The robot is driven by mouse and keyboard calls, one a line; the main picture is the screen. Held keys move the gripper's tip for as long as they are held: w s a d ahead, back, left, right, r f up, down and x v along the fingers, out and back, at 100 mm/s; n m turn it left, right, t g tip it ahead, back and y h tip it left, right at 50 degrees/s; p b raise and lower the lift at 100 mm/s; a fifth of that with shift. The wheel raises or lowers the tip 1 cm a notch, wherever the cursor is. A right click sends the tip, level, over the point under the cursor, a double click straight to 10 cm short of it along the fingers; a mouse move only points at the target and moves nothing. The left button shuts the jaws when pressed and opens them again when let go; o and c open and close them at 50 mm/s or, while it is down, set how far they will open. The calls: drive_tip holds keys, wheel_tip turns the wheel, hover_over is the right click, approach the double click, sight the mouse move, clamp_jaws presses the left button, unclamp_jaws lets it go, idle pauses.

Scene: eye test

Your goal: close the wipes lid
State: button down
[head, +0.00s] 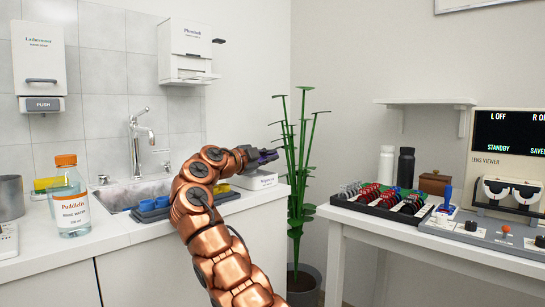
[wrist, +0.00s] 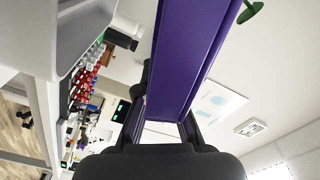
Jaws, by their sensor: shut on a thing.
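A white wipes box (head: 255,180) with small print on its front sits at the right end of the sink counter. My gripper (head: 260,156) is just above it, at the end of my copper arm. A purple part, which looks like the wipes lid (head: 268,156), is at the jaws. In the wrist view the purple lid (wrist: 188,60) is a long flat panel running up from between the dark fingers, and my gripper (wrist: 165,120) is shut on it. The lid's hinge and the box opening are hidden, so I cannot tell the lid's exact angle.
A rinse bottle (head: 69,195) with an orange cap and blue trays (head: 155,208) stand by the sink (head: 130,193). A tall green plant (head: 300,160) stands close right of the gripper. A white table (head: 370,222) holds a lens rack (head: 385,200) and a viewer (head: 510,160).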

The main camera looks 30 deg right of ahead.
drive_tip(key=shift+a+f+b, duration=0.15)
drive_tip(key=shift+f+b, duration=0.15)
drive_tip(key=shift+f, duration=0.2)
drive_tip(key=c, duration=1.4)
unclamp_jaws()
drive_tip(key=shift+o, duration=0.2)
drive_tip(key=v, duration=1.1)
drive_tip(key=shift+s+a+r, duration=0.1)
drive_tip(key=shift+s+a, duration=0.15)
drive_tip(key=shift+a, duration=0.1)
drive_tip(key=shift+r, duration=0.1)
